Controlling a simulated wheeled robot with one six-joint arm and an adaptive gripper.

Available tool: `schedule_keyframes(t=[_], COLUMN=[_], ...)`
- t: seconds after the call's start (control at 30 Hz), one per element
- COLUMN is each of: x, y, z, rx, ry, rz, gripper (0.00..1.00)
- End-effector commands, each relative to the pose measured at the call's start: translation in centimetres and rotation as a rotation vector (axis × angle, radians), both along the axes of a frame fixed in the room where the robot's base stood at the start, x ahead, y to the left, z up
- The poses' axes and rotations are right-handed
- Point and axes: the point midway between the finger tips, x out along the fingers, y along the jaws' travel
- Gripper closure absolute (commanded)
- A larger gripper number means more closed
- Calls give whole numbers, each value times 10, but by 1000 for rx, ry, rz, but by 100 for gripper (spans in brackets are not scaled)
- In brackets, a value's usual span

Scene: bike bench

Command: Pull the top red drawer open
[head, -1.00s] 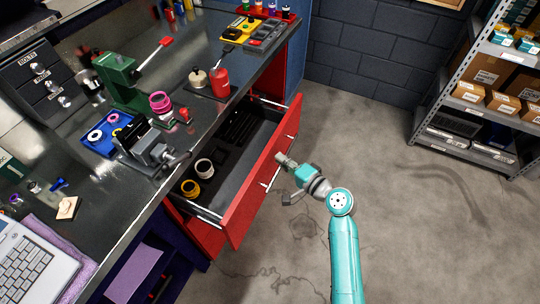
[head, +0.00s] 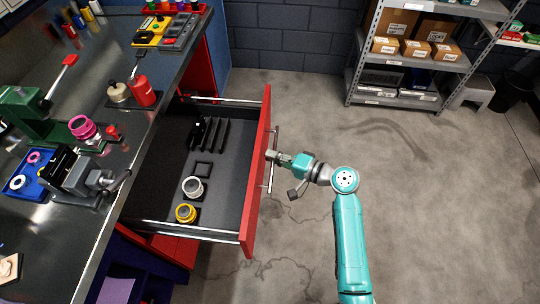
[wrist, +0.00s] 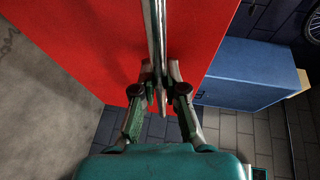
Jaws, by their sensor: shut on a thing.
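The top red drawer (head: 258,190) is pulled well out from under the workbench in the head view. Its dark inside shows a white ring-shaped roll, a yellow one and several dark slots. My gripper (head: 272,156) is at the outer side of the red front, at the bar handle (head: 272,178). In the wrist view, my gripper (wrist: 160,95) has its two fingers closed around the metal handle bar (wrist: 156,35), with the red drawer front (wrist: 90,45) behind it.
The bench top (head: 95,235) holds a vise (head: 75,175), a green press, a red bottle (head: 141,91) and a blue tray. A metal shelf (head: 400,100) with cardboard boxes stands at the back right.

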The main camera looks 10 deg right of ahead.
Motion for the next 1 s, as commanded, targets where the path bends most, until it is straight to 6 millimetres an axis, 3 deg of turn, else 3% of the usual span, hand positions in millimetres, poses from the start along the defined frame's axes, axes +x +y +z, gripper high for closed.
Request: schedule_keyframes(t=[0.2, 0.23, 0.3, 0.33, 0.67, 1.0], x=[0, 0, 0, 0, -1, -35], y=[0, 0, 0, 0, -2, -39], z=[-1, -1, -1, -1, 0, 9], rx=[-1, -1, -1, 0, -1, 0], ry=[2, 2, 2, 2, 1, 0], rz=[1, 1, 1, 1, 0, -5], gripper=[100, 82, 64, 63, 63, 63])
